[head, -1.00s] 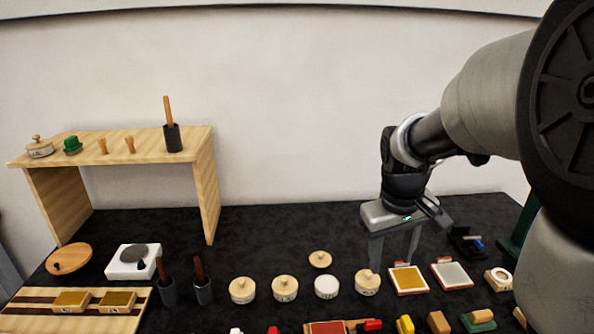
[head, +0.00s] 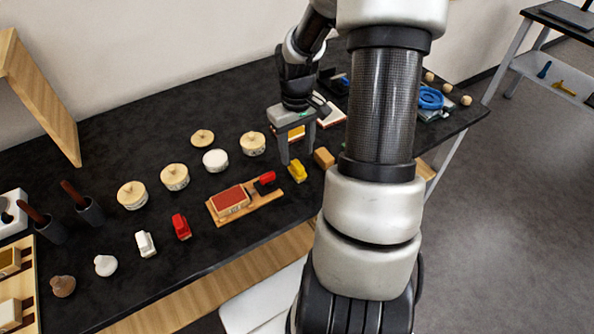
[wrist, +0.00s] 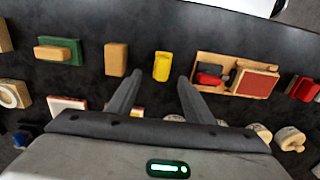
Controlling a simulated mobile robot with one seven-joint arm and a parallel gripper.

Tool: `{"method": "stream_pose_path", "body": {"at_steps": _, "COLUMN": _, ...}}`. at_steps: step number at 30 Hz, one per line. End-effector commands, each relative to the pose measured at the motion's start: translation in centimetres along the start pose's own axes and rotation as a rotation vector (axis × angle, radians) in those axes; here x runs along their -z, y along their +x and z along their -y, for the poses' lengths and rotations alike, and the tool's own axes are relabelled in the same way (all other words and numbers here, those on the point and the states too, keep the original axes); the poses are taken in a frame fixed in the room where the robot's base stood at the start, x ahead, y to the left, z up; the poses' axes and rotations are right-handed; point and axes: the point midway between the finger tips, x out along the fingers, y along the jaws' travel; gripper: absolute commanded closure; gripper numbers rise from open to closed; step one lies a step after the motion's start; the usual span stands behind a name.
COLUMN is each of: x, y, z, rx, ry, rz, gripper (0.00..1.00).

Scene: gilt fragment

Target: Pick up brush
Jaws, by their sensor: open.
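I cannot tell for sure which thing is the brush. Two dark cups (head: 90,213) (head: 50,233) with brown handles stand at the left of the head view. A small yellow piece (head: 297,171) lies just in front of my gripper (head: 298,156). In the wrist view the yellow piece (wrist: 162,66) appears between and beyond the fingertips of my gripper (wrist: 159,82). My gripper is open and points down, with nothing between its fingers. Whether the fingertips touch the table is unclear.
A tan block (head: 324,158) lies right of the yellow piece. A wooden board (head: 272,194) with a red pad and a red-and-black piece lies left. Several round lidded pots (head: 174,177) stand behind. Red (head: 181,227) and white (head: 145,244) pieces lie near the front edge.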

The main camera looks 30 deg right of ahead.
Motion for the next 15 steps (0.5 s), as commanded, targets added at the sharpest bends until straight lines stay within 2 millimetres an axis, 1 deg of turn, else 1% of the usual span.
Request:
{"method": "stream_pose_path", "body": {"at_steps": 1, "x": -0.1, "y": 0.5, "z": 0.0, "rx": 0.001, "ry": -0.001, "rz": 0.002, "gripper": 0.53}}
{"method": "stream_pose_path", "body": {"at_steps": 5, "x": -0.1, "y": 1.1, "z": 0.1, "rx": 0.001, "ry": -0.001, "rz": 0.001, "gripper": 0.53}}
{"method": "stream_pose_path", "body": {"at_steps": 12, "x": -0.4, "y": 4.7, "z": 0.4, "rx": 0.002, "ry": -0.001, "rz": 0.002, "gripper": 0.53}}
{"method": "stream_pose_path", "body": {"at_steps": 15, "x": -0.4, "y": 5.6, "z": 0.4, "rx": 0.001, "ry": 0.0, "rz": 0.001, "gripper": 0.53}}
